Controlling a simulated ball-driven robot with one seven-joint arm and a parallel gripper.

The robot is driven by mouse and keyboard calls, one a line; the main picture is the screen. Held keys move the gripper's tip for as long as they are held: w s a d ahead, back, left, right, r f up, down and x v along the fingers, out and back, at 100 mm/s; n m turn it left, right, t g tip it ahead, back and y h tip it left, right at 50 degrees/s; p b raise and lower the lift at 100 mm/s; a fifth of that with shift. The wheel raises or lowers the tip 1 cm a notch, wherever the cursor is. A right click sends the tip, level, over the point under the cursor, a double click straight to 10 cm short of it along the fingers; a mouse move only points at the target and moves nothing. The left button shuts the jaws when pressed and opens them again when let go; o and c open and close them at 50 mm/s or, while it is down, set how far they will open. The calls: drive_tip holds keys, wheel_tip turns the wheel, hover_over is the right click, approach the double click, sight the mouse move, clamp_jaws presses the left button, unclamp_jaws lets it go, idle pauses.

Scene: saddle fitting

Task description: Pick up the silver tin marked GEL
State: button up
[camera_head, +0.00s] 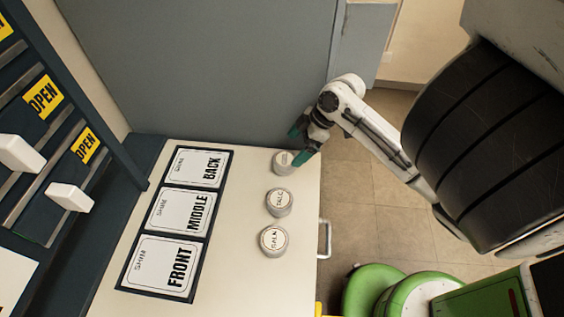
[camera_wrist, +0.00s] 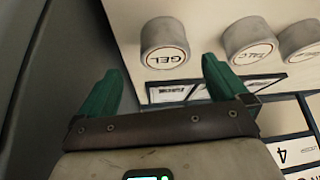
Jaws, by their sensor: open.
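The silver tin marked GEL (camera_wrist: 165,42) stands at the top of the wrist view, just beyond and between the fingertips. In the head view the GEL tin (camera_head: 283,163) is the farthest of three tins on the white table top, partly covered by my gripper. My gripper (camera_wrist: 160,75) has green fingers spread apart with nothing between them. In the head view my gripper (camera_head: 300,145) is at the tin's upper right, by the table's far right corner. I cannot tell whether a finger touches the tin.
The TALC tin (camera_head: 279,202) and a third tin (camera_head: 273,241), its label perhaps BALM, stand in a row nearer the front. Left of them is a dark-framed board (camera_head: 211,216) with cards BACK, MIDDLE and FRONT. A grey panel (camera_head: 215,70) rises behind the table.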

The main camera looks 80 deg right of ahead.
sight(286, 158)
drive_tip(key=shift+a+p+x, duration=0.15)
drive_tip(key=shift+x, duration=1.7)
drive_tip(key=shift+a+p+x, duration=0.15)
drive_tip(key=shift+x, duration=1.65)
drive_tip(key=c, duration=1.1)
drive_tip(key=shift+c, duration=0.2)
drive_tip(key=shift+r, duration=0.15)
